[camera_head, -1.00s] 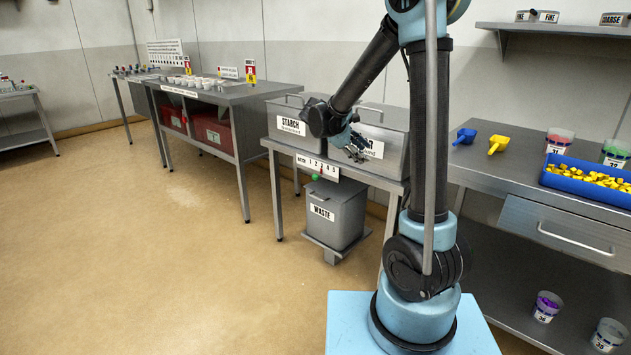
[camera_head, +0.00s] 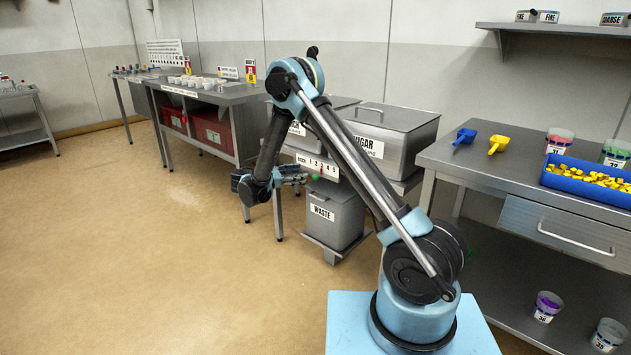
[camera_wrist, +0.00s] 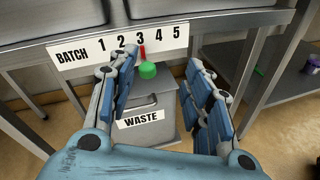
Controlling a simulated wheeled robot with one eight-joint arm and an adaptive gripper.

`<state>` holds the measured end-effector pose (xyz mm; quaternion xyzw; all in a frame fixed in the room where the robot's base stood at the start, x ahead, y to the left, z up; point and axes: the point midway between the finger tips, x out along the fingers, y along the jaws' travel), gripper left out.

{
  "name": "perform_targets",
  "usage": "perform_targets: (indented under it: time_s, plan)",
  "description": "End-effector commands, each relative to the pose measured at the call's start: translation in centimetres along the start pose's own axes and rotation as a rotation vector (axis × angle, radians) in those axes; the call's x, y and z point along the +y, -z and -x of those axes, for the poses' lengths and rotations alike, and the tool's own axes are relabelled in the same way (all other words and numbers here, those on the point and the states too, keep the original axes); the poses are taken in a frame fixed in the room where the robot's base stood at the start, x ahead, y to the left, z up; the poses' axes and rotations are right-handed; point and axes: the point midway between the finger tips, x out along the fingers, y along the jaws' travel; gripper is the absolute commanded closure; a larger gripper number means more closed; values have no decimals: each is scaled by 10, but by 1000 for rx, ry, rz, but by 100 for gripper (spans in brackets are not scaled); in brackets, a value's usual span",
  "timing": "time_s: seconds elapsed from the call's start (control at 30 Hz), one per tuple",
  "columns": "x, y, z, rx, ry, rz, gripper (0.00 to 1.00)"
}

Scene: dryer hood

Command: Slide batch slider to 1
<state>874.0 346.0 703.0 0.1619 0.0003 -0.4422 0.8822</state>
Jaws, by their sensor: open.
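The batch slider's green knob (camera_wrist: 147,70) hangs below a white scale plate (camera_wrist: 118,47) marked BATCH 1 to 5, with a red pointer (camera_wrist: 142,52) at the 3. In the head view the plate (camera_head: 305,162) is on the front edge of the table with the bins, and the green knob (camera_head: 314,178) is partly hidden by my gripper (camera_head: 297,179). In the wrist view my gripper (camera_wrist: 161,72) is open and empty. The knob appears between its two fingers, closer to the left one; whether they touch is unclear.
A grey WASTE bin (camera_wrist: 152,120) stands below the slider; it also shows in the head view (camera_head: 336,215). A lidded SUGAR bin (camera_head: 395,135) stands on the table above. A table leg (camera_wrist: 265,70) is at right in the wrist view. Open floor lies left.

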Motion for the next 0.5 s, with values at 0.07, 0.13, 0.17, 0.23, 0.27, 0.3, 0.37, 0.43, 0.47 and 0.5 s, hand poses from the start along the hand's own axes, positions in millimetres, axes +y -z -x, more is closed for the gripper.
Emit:
perform_targets:
  time_s: [0.07,0.13,0.17,0.23,0.27,0.3,0.37,0.43,0.47,0.5]
  plan:
    - [2,22,16,-33,-26,30,54]
    - [1,37,28,-60,-44,53,54]
    - [1,42,32,-72,-51,60,54]
    - [0,53,40,-93,-63,78,54]
    - [0,56,43,-100,-68,83,54]
    - [-1,61,47,-108,-73,89,54]
    - [-2,65,51,-118,-78,97,54]
    - [-3,68,52,-126,-81,102,54]
    - [-3,69,52,-127,-81,103,54]
    - [-3,69,51,-128,-82,104,54]
